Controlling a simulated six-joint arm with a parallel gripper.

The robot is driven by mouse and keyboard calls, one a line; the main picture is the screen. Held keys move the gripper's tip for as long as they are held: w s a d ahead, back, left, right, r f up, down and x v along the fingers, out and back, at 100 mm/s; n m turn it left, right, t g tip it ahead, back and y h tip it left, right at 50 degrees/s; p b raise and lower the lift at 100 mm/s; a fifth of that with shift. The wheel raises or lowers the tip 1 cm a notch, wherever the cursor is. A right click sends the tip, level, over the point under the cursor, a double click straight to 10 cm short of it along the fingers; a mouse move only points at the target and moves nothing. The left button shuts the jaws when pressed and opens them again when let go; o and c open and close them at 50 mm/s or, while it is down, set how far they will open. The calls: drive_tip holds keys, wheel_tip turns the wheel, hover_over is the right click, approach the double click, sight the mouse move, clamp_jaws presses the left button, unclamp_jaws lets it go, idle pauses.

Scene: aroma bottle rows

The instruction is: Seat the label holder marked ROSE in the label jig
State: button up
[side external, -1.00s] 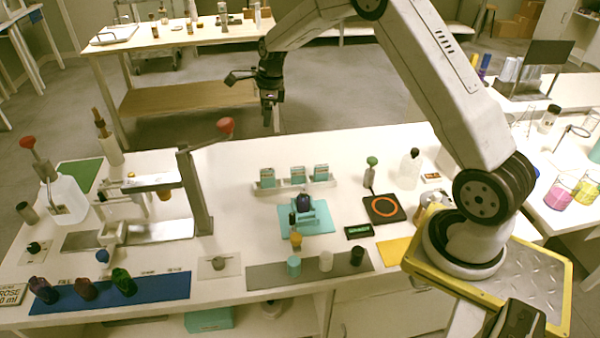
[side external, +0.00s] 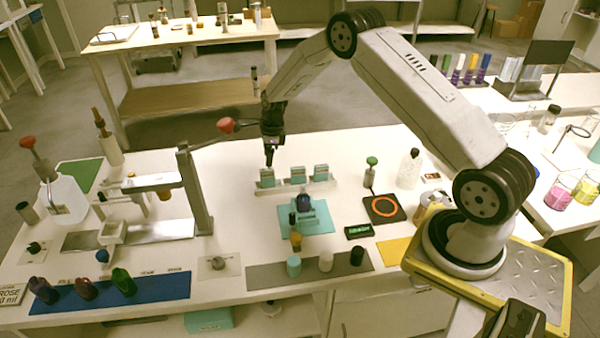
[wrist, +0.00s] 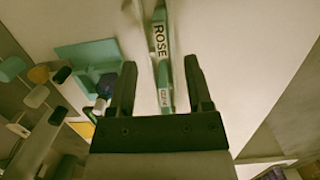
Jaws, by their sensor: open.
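A teal label holder with a white label reading ROSE (wrist: 160,38) shows in the wrist view, just ahead of my fingertips and roughly in line with the gap between them. A second teal holder with a smaller label (wrist: 165,98) shows between the fingers. My gripper (side external: 269,161) is open and empty, pointing down just above the left holder (side external: 267,178) of the rack in the side view. The labels are too small to read there. The teal label jig (side external: 322,218) stands in front of the rack with a dark blue object (side external: 303,203) on it; the jig also shows in the wrist view (wrist: 85,52).
The pale rack (side external: 282,186) bears three teal holders in a row. A black pad with an orange ring (side external: 384,208) lies right of the jig. A press stand with a red knob (side external: 226,125) rises to the left. A grey strip (side external: 270,275) with several small caps lies in front.

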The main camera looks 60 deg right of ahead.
sight(267, 169)
drive_tip(key=shift+f, duration=0.5)
drive_tip(key=shift+f, duration=0.1)
drive_tip(key=shift+w+a+f, duration=0.15)
drive_tip(key=shift+f, duration=1.1)
drive_tip(key=shift+w+a+f, duration=0.1)
drive_tip(key=shift+w+f, duration=0.05)
drive_tip(key=shift+f, duration=1.05)
clamp_jaws()
